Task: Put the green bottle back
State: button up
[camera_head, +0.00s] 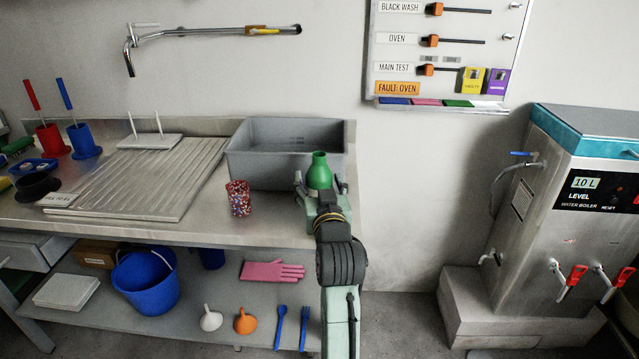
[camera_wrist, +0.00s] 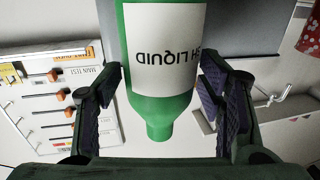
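The green bottle (camera_head: 319,174) is upright at my gripper, near the right end of the metal bench. In the camera_wrist view the bottle (camera_wrist: 160,104) appears upside down, with a white label and a green neck. My gripper (camera_head: 319,189) has one finger on each side of the bottle. The bottle's base is hidden in the camera_head view and cut off in the camera_wrist view.
A grey basin (camera_head: 250,165) and a speckled red cup (camera_head: 239,198) are left of my gripper. The bench (camera_head: 190,227) has a ribbed drainboard (camera_head: 150,178). A water boiler (camera_head: 540,205) stands right. A board (camera_head: 440,55) hangs on the wall. Floor is clear between bench and boiler.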

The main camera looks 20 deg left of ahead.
jog(key=shift+o, duration=0.3)
jog(key=shift+r, duration=0.2)
jog(key=p+v, duration=1)
jog(key=v, duration=0.2)
